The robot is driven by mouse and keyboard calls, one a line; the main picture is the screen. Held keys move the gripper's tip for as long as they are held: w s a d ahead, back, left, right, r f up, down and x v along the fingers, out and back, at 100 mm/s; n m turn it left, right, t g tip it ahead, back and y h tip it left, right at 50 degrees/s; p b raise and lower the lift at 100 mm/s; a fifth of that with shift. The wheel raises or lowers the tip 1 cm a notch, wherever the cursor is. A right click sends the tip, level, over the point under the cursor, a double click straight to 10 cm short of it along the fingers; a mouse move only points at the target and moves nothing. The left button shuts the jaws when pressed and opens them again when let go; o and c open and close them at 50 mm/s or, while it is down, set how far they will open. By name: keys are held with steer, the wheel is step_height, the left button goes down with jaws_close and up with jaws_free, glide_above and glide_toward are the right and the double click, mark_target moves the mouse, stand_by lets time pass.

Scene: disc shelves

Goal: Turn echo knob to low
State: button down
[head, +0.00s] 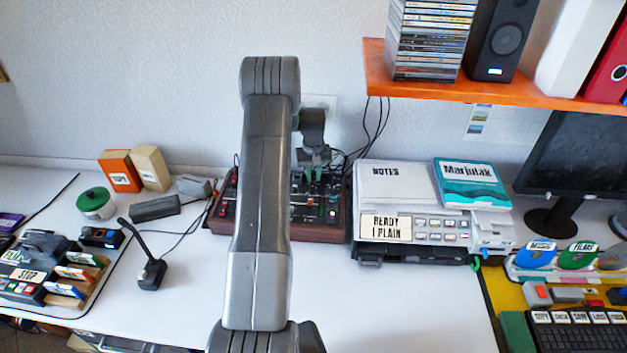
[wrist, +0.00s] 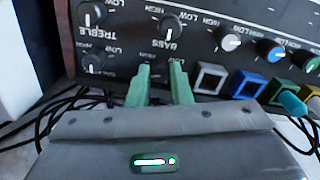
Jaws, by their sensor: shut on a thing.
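The dark mixer with wooden sides (head: 322,231) stands against the wall in the head view, partly hidden behind my arm. The wrist view shows its panel upside down, with treble knob (wrist: 92,15), bass knob (wrist: 167,25) and a lower-left knob (wrist: 93,62). My gripper (wrist: 161,75) has its two green fingers at the panel just beyond the bass knob, shut on a small dark knob (wrist: 175,65) mostly hidden by the fingertips. Its label is covered, so I cannot read it as echo. My gripper also shows in the head view (head: 316,175).
White (wrist: 230,43), blue (wrist: 270,50) and green (wrist: 311,63) knobs and square buttons (wrist: 209,78) lie to the right in the wrist view. A printer-like device (head: 425,228) stands right of the mixer. Cables (head: 190,226) run left.

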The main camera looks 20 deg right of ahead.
steer(key=shift+n+b, duration=0.65)
steer(key=shift+n, duration=0.35)
steer(key=c, duration=1.3)
jaws_free()
steer(key=shift+r, duration=0.1)
